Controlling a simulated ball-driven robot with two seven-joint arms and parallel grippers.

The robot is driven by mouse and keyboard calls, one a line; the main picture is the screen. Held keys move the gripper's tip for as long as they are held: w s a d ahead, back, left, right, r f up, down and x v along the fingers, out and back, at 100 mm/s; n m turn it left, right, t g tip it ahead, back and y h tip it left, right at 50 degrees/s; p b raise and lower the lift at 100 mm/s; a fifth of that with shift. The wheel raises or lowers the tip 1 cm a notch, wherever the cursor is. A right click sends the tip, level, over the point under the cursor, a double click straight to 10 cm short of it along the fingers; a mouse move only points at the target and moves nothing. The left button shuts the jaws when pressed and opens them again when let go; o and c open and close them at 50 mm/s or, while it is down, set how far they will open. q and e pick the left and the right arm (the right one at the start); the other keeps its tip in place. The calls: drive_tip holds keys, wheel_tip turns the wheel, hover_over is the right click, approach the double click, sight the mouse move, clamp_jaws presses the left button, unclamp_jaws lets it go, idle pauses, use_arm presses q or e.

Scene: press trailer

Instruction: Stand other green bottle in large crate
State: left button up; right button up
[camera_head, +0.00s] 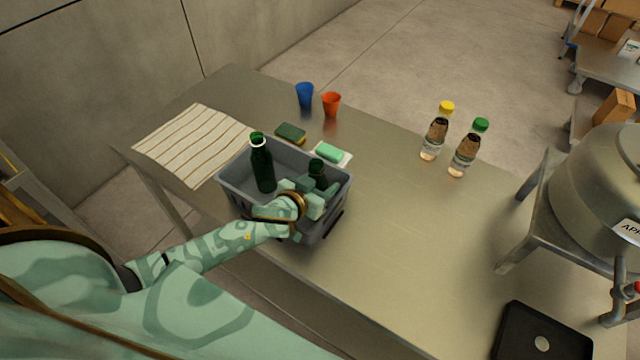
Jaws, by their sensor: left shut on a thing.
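A large grey crate (231,194) stands on the steel table. One dark green bottle (262,166) stands upright inside its left part. My left gripper (312,190) is over the right part of the crate and is shut on the other green bottle (317,167). Only the neck and upper part of that bottle show; my gripper and the crate's wall hide the rest. I cannot tell whether its base touches the crate floor. My right gripper is not in view.
Behind the crate are a sponge (290,133), a green soap bar (328,152), a blue cup (305,95) and a red cup (331,104). Two clear bottles (436,138) stand to the right. A striped cloth (193,143) lies left. The table's right front (400,270) is clear.

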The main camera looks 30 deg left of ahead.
use_arm(q)
drive_tip(key=o, duration=0.9)
drive_tip(key=shift+f, duration=0.1)
drive_tip(key=shift+s+r, duration=0.25)
drive_tip(key=shift+s, duration=0.05)
drive_tip(key=p+v, duration=0.1)
drive_tip(key=v, duration=1)
drive_tip(key=shift+s, duration=0.2)
drive_tip(key=shift+r, duration=0.1)
